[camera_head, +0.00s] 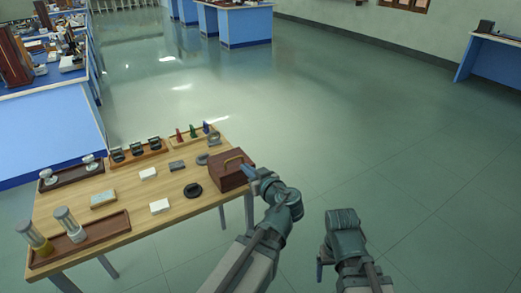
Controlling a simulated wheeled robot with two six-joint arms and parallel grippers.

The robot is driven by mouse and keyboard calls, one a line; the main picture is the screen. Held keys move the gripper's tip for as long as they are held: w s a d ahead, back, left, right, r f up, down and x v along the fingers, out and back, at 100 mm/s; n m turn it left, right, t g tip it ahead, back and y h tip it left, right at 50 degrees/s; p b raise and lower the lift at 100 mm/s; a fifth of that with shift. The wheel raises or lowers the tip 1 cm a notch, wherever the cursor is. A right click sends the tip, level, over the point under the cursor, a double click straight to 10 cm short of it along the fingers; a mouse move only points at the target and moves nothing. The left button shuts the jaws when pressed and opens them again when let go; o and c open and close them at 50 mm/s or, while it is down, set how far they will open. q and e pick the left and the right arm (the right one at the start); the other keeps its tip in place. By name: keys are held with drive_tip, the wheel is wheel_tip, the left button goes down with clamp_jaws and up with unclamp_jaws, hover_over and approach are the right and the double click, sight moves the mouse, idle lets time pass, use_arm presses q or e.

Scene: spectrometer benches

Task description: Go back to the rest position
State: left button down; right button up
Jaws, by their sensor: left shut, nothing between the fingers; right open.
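My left gripper (250,173) is shut and empty. It is at the right end of the wooden table (133,191), beside a dark red box with a handle (230,174). I cannot tell whether it touches the box. My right gripper (320,267) is open, over the floor to the right of the table. Its fingers are small and partly hidden by its own wrist.
On the table are a tray with two cylinders (98,230), a tray with white-topped pieces (68,178), racks at the back (143,151), small blocks and a black ring (193,190). Blue benches (240,28) stand far back. The floor on the right is clear.

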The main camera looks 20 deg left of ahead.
use_arm(q)
drive_tip(key=s+d+f+m+g+h+p, duration=0.2)
drive_tip(key=s+d+m+g+h+p, duration=0.3)
drive_tip(key=s+d, duration=0.3)
drive_tip(key=s+d+f+m+g+h+p, duration=0.3)
drive_tip(key=s+d+m+g+h+p, duration=0.2)
drive_tip(key=s+d+m, duration=0.3)
drive_tip(key=d+p, duration=0.1)
drive_tip(key=d, duration=0.2)
drive_tip(key=shift+s+f+g+p, duration=0.2)
drive_tip(key=shift+s+g+p, duration=0.05)
drive_tip(key=shift+g+p, duration=0.05)
